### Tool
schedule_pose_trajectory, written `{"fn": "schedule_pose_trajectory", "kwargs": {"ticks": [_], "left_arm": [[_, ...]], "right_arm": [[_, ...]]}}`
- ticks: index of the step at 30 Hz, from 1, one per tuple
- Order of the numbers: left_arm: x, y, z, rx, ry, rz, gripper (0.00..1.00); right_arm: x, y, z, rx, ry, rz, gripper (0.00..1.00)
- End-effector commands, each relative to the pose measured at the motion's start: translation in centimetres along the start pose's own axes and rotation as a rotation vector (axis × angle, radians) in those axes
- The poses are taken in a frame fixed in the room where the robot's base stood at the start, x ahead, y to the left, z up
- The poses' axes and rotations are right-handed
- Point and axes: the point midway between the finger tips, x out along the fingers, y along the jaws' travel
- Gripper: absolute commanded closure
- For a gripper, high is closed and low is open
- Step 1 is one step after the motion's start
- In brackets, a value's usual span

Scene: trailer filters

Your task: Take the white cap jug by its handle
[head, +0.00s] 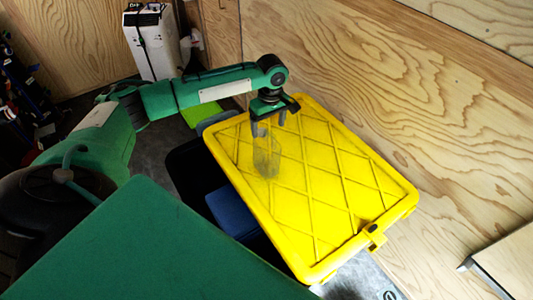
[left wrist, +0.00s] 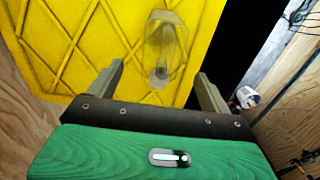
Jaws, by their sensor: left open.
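My left gripper (head: 270,125) is open above the yellow lid, its fingers pointing down. In the left wrist view its two fingers (left wrist: 160,70) are spread apart with nothing held between them. A see-through container (head: 266,158) stands on the lid just below the fingers; it also shows in the left wrist view (left wrist: 165,42), beyond the fingertips. My right gripper is not seen.
The yellow ribbed lid (head: 345,205) is otherwise clear. A plywood wall (head: 420,100) rises close behind it. A white boxy unit (head: 152,42) stands at the back. A blue item (head: 232,212) lies beside the lid, and a wooden panel (head: 510,262) is at lower right.

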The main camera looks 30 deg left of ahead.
Motion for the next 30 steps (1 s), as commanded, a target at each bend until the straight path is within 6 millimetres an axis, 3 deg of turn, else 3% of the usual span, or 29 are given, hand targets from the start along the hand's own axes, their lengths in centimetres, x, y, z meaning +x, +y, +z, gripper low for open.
{"fn": "schedule_pose_trajectory", "kwargs": {"ticks": [6,10,19,28,30], "left_arm": [[2.3,-0.4,0.4,0.000,0.001,-0.003,0.18],[4.1,-0.4,0.4,0.001,0.000,-0.003,0.18],[4.8,-0.3,0.4,0.002,0.001,-0.001,0.18],[4.7,-0.3,0.4,0.001,0.001,-0.001,0.77],[4.7,-0.3,0.4,0.001,0.001,-0.001,0.80]], "right_arm": [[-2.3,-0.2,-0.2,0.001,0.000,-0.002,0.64],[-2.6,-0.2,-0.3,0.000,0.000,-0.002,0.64],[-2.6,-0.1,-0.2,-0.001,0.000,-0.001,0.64],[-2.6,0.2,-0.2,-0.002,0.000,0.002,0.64],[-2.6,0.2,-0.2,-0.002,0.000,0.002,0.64]]}}
